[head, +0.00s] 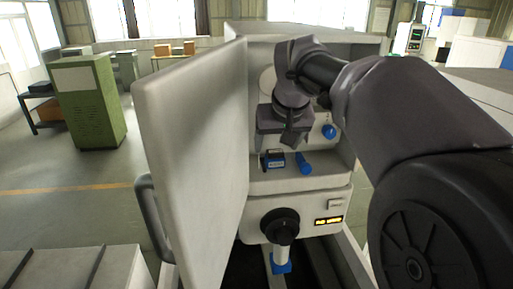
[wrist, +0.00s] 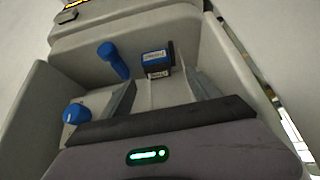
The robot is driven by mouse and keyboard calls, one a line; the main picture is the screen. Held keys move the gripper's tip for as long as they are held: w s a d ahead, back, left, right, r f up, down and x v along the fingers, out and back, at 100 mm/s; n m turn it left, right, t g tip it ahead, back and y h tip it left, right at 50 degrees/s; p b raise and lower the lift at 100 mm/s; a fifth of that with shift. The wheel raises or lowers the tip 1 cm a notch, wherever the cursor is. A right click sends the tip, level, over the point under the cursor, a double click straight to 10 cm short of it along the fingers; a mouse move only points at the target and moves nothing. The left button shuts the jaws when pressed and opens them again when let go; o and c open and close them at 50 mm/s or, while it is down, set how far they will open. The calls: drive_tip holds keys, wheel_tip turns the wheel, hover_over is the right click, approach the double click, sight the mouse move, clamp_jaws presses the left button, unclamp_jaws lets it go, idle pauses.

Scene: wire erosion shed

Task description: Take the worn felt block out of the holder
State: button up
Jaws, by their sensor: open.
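A small blue block with a pale label (wrist: 155,56) sits in a dark holder (wrist: 171,52) on the ledge inside the open machine; I take it for the felt block, though its felt is not clear. In the head view the block and holder show as a small blue and dark item (head: 273,160) on the ledge. My gripper (wrist: 162,80) is open and empty, its two fingers apart, with the block beyond and between the fingertips in the wrist view. In the head view my gripper (head: 284,143) hangs just above and behind the block, apart from it.
A blue cylindrical piece (head: 304,163) lies right of the holder, and a blue knob (head: 329,131) is on the back wall. The open door (head: 192,160) stands at the left. A black dial (head: 280,226) is below the ledge. The recess walls are close around my gripper.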

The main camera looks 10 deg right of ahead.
sight(276, 152)
drive_tip(key=x, duration=0.1)
drive_tip(key=p+x, duration=0.1)
drive_tip(key=x, duration=0.2)
drive_tip(key=shift+s+d+f, duration=0.15)
drive_tip(key=shift+d+f, duration=0.05)
drive_tip(key=shift+d, duration=0.1)
drive_tip(key=shift+w+a+f, duration=0.15)
drive_tip(key=shift+w+f, duration=0.05)
drive_tip(key=shift+w, duration=0.25)
drive_tip(key=shift+s+r, duration=0.15)
drive_tip(key=shift+s, duration=0.25)
drive_tip(key=c, duration=0.9)
drive_tip(key=shift+w, duration=0.15)
drive_tip(key=c, duration=0.6)
